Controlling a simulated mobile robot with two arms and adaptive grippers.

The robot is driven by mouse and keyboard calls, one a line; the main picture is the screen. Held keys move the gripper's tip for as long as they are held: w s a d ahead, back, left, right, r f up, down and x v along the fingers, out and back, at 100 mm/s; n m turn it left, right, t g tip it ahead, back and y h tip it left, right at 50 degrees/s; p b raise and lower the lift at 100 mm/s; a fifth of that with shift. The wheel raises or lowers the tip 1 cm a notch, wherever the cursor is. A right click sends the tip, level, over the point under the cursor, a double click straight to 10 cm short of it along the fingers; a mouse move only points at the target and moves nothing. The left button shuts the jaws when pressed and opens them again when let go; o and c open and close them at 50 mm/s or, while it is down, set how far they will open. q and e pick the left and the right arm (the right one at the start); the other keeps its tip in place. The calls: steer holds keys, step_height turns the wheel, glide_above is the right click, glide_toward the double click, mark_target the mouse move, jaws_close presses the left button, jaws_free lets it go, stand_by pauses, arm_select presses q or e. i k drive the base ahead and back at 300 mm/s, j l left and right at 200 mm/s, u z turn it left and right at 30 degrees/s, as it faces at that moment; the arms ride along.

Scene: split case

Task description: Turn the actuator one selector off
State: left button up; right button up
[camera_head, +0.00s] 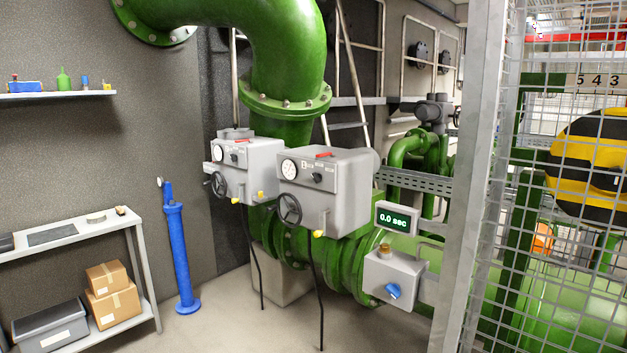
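Two grey actuator boxes stand on green pipework in the middle. The left actuator (255,160) is partly behind the right actuator (340,178). Each has a round white gauge, a black handwheel, a red piece on top and a small dark knob on its front. The right box's dark knob (317,177) sits right of its gauge (290,168); the left box's knob (234,157) is smaller in view. The labels are too small to read, so I cannot tell which is actuator one or how the knobs are set. Neither of my grippers is in view.
A grey box with a blue knob (393,291) and a display reading "0.0 sec" (396,218) are at right. A mesh fence (560,180) bounds the right side. A bench (70,238) and blue post (180,255) stand left. Black cables hang to the open floor.

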mark_target(316, 178)
steer(key=i+l+u, duration=0.1)
steer(key=i+j+z, duration=0.1)
steer(key=i+j, duration=0.2)
steer(key=i+j+z, duration=0.1)
steer(key=i+j, duration=0.15)
steer(key=j, duration=0.2)
steer(key=i+j+z, duration=0.1)
steer(key=i+j, duration=0.15)
steer(key=j, duration=0.15)
